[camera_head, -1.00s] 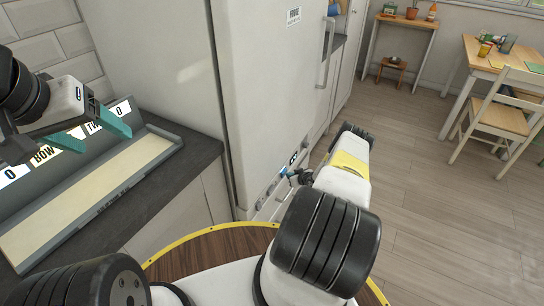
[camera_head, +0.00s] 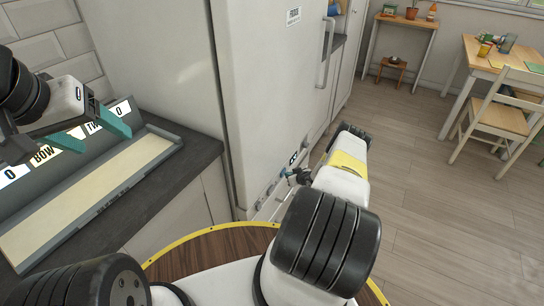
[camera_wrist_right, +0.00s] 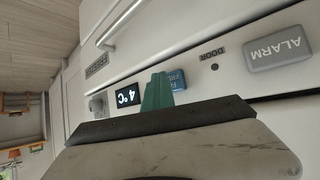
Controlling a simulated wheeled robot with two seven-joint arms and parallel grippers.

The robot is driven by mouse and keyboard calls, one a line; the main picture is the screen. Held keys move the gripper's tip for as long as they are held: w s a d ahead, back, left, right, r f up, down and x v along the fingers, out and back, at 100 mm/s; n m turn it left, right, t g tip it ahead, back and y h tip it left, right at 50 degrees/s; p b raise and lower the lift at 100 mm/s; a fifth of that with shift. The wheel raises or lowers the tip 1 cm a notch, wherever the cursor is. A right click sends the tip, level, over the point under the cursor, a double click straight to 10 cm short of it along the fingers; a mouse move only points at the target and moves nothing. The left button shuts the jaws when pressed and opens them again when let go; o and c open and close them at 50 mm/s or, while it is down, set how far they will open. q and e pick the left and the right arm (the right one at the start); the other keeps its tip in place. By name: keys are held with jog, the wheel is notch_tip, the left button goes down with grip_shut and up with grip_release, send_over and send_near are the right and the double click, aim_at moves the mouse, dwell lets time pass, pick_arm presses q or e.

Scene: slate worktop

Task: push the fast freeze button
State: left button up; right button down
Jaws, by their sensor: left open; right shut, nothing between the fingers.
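The blue fast freeze button (camera_wrist_right: 176,79) is on the white fridge's control panel, its lettering partly covered in the right wrist view. My right gripper (camera_wrist_right: 157,90) is shut and empty, its teal fingertips right at the button's edge; whether they touch it I cannot tell. In the head view my right gripper (camera_head: 290,174) is small at the low panel and hides most of the button. My left gripper (camera_head: 92,131) is open and empty above the labelled tray on the worktop.
The panel also has a 4 °C display (camera_wrist_right: 128,97), a grey ALARM button (camera_wrist_right: 278,50), a small DOOR light (camera_wrist_right: 214,67) and a knob (camera_wrist_right: 97,105). A drawer handle (camera_wrist_right: 118,22) is nearby. The floor (camera_head: 430,220) to the right is clear.

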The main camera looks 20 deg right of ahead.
jog(key=shift+r, duration=0.1)
jog(key=shift+s+d, duration=0.1)
dwell(0.3)
jog(key=s+d, duration=0.4)
jog(key=shift+s, duration=0.35)
dwell(0.4)
